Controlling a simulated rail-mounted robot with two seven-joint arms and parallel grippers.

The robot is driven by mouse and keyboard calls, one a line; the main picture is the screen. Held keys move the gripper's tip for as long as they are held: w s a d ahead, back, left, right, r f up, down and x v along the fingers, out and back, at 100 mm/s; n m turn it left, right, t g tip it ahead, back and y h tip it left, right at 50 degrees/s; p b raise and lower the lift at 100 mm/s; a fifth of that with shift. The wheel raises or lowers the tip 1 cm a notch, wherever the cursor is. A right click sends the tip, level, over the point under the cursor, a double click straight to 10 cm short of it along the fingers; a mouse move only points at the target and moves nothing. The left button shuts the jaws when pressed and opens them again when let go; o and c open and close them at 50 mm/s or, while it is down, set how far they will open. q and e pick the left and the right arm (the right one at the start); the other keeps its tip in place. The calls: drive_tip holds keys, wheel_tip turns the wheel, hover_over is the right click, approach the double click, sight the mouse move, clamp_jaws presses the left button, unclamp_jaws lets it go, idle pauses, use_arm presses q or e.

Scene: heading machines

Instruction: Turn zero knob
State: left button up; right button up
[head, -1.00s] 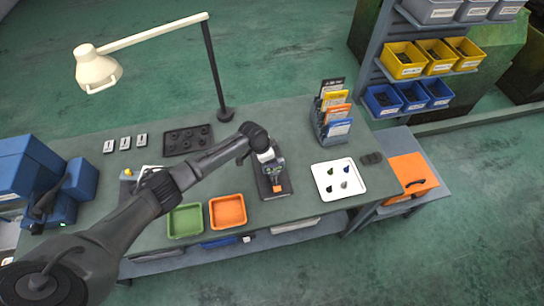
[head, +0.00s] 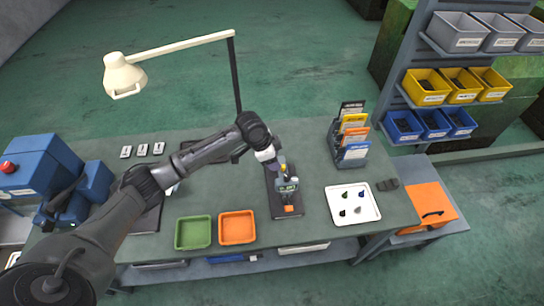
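A small instrument with a greenish display (head: 288,187) stands on a dark base plate (head: 286,213) with an orange block (head: 289,209) at its front. The zero knob is too small to make out for sure. My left arm reaches in from the lower left. My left gripper (head: 276,164) is at the back of the instrument, just above and to the left of its display. Its fingers are small and overlap the instrument, so I cannot tell whether they are open or touch it. My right gripper is not in view.
A green tray (head: 193,232) and an orange tray (head: 237,227) lie left of the instrument. A white tray (head: 353,204) with small parts and a card rack (head: 349,142) are to its right. A lamp (head: 124,75) stands behind. A blue machine (head: 43,165) is far left.

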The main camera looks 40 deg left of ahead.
use_arm(q)
drive_tip(key=shift+s+a+r, duration=0.15)
drive_tip(key=shift+s+r, duration=0.05)
drive_tip(key=shift+r, duration=0.4)
idle(0.3)
